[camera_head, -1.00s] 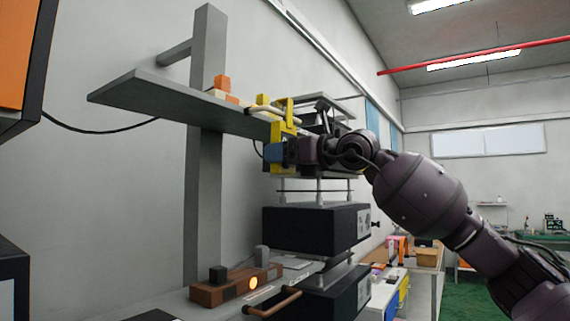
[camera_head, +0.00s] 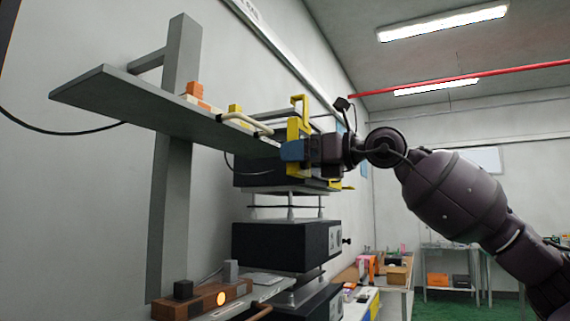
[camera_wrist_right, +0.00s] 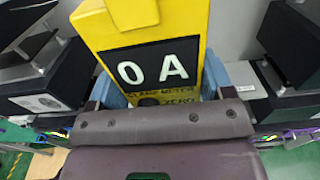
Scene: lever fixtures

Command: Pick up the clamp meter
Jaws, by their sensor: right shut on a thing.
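The clamp meter (camera_head: 293,132) is yellow and upright, with a hooked top, beside the right end of the grey shelf in the head view. In the right wrist view the clamp meter (camera_wrist_right: 203,28) fills the upper middle, its black display reading "0 A". My right gripper (camera_head: 292,151) is shut on it, with blue fingers on either side; they also show in the right wrist view (camera_wrist_right: 160,90). Whether the meter still touches the shelf cannot be told. My left gripper is not in view.
The grey shelf (camera_head: 110,92) holds orange blocks (camera_head: 195,90), a yellow block (camera_head: 235,109) and a pale handle (camera_head: 247,123). Black boxes (camera_head: 275,245) are stacked below and behind the meter. Open room lies at the right.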

